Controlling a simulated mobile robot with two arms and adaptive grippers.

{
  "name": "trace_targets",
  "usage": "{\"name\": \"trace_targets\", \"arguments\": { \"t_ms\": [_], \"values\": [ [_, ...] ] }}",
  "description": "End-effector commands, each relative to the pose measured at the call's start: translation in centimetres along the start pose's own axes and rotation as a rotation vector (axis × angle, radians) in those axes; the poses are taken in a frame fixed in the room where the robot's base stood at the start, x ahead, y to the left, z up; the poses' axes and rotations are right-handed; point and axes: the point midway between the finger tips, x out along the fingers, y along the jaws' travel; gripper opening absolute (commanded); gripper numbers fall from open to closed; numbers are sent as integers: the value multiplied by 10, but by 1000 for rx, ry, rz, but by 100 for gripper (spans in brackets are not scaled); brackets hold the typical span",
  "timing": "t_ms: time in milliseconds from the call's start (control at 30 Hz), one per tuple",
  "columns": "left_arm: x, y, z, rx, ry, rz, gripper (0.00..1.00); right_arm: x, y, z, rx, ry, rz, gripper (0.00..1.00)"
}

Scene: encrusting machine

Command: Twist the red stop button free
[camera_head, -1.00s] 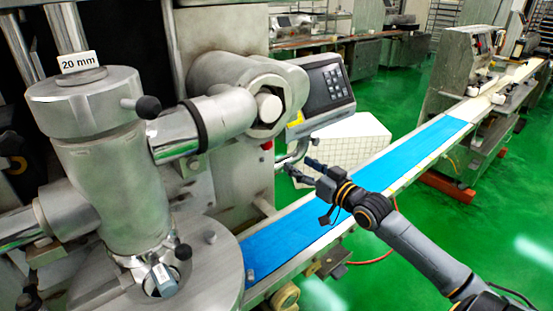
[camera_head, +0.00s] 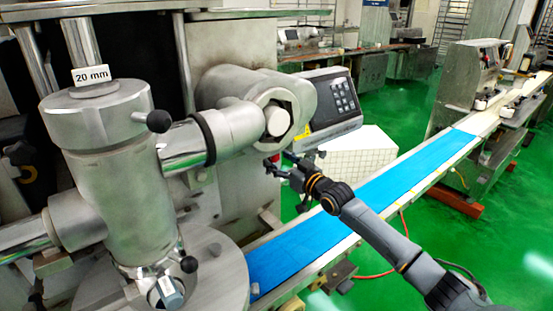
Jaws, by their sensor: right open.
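The red stop button (camera_head: 274,159) is on the front of the steel machine housing, below the control panel. Only a small bit of red shows, mostly hidden by my right gripper. My right gripper (camera_head: 277,160) is open, with its dark fingertips at the button, one on each side of it in this view. I cannot tell whether the fingers touch it. My left gripper is not in view.
The control panel (camera_head: 330,100) juts out just above my right gripper. The blue conveyor belt (camera_head: 340,222) runs below my right arm. A big steel cylinder (camera_head: 110,165) stands at the left. A white gridded box (camera_head: 352,152) is behind the gripper.

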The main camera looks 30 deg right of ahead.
Motion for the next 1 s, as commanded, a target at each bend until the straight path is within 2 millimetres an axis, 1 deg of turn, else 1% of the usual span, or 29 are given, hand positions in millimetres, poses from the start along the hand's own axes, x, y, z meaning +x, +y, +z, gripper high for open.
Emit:
{"name": "trace_targets", "arguments": {
  "t_ms": [33,100,200,500,533,600,667,700,800,900,1000],
  "values": [
    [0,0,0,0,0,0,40,6,0,-1,0,2,1,60],
    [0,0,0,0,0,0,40,11,0,0,0,0,1,60],
    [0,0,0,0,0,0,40,15,0,0,0,0,0,60],
    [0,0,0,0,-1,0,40,17,0,0,-1,-1,0,60],
    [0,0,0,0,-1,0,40,17,0,0,-1,-1,0,58],
    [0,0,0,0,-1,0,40,17,0,0,-1,-1,0,43],
    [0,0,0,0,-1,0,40,17,0,0,0,-1,0,31],
    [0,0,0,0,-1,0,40,17,0,0,0,-1,0,23],
    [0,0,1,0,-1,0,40,17,0,0,0,-1,0,4],
    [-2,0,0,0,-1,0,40,17,0,-1,14,-1,0,4],
    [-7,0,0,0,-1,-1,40,17,0,-2,89,-1,0,4]
  ]
}}
